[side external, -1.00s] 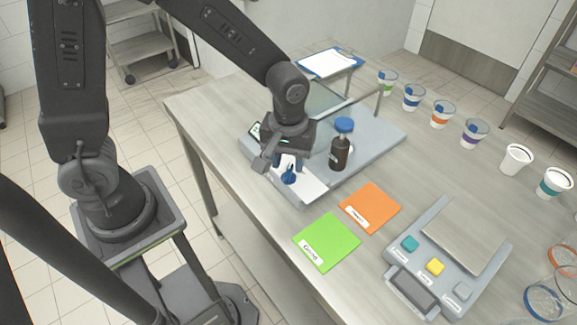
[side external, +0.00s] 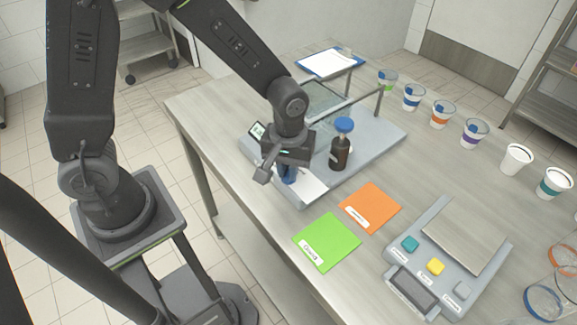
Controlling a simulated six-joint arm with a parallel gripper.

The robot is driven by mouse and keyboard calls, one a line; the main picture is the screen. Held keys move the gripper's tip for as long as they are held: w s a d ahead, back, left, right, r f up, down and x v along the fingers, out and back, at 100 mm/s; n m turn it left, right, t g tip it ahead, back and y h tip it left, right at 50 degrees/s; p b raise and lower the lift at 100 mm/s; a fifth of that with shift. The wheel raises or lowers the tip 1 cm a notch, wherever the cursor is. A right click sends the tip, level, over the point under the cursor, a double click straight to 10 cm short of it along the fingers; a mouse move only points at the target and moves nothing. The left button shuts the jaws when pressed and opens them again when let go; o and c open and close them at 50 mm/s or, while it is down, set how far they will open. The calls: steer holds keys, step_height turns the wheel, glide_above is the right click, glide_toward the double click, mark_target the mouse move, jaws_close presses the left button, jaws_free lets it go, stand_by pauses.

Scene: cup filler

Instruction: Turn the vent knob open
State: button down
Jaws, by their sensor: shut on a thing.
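The blue vent knob (side external: 289,178) is at the near left of the grey filler base, beside a white plate. My gripper (side external: 287,174) points down over it and is shut on it. The blue finger pads and the knob blend together, so much of the knob is hidden and its turn angle cannot be told. A brown bottle with a blue cap (side external: 340,150) stands upright on the base (side external: 384,135), just right of my gripper and apart from it.
A small display (side external: 257,131) sits behind my gripper at the base's left edge. Green (side external: 327,242) and orange (side external: 371,207) cards lie in front. A scale with coloured buttons (side external: 455,245) stands at the right front. Several cups line the far right, and a clipboard (side external: 331,62) lies at the back.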

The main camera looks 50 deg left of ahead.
steer(key=shift+m, duration=0.3)
steer(key=m, duration=0.3)
steer(key=shift+m, duration=1.9)
steer(key=c, duration=1.2)
jaws_free()
steer(key=shift+o, duration=0.2)
step_height(320, 180, up, 14)
